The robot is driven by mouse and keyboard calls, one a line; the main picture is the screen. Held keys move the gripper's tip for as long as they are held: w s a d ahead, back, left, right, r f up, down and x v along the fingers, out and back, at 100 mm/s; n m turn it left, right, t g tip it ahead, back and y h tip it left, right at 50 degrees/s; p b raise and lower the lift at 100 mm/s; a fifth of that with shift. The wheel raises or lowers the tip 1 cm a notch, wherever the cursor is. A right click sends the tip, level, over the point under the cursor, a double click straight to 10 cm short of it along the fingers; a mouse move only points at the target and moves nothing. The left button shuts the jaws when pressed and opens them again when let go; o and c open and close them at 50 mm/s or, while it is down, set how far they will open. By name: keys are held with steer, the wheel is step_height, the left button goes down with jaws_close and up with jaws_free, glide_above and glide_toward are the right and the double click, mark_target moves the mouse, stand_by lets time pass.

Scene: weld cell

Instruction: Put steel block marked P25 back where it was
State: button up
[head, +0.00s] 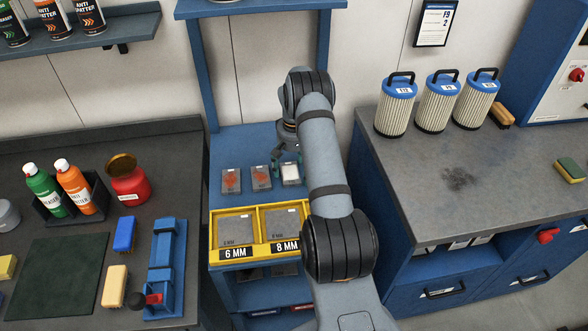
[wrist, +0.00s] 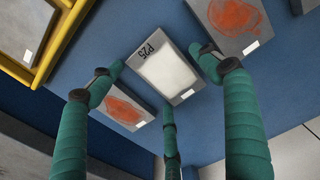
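The steel block marked P25 (wrist: 165,70) has a pale top face and a white label strip. In the wrist view it lies among the three teal fingers of my gripper (wrist: 158,60). One fingertip is close to its left corner, another beside its right edge, and the third at its lower edge. I cannot tell whether they press on it. In the head view the block (head: 291,174) is at the right end of the visible row, under my gripper (head: 287,158). I cannot tell whether it rests on the blue shelf or is slightly raised.
Grey blocks with orange marks flank P25 closely in the wrist view, at upper right (wrist: 235,14) and lower left (wrist: 124,110). A yellow tray (head: 246,250) with 6 MM and 8 MM plates is in front. The blue frame post (head: 197,75) stands to the left.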

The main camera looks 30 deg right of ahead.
mark_target(294, 172)
steer(key=shift+o, duration=0.6)
steer(key=shift+r, duration=0.4)
step_height(294, 172, up, 12)
steer(key=b, duration=0.1)
steer(key=shift+f+b, duration=0.25)
steer(key=shift+b, duration=0.15)
steer(key=shift+f, duration=0.1)
step_height(294, 172, down, 12)
steer(key=shift+f+p, duration=0.1)
steer(key=shift+p, duration=0.9)
step_height(294, 172, up, 2)
steer(key=shift+w+r+b, duration=0.1)
steer(key=shift+b, duration=0.45)
steer(key=shift+r, duration=0.5)
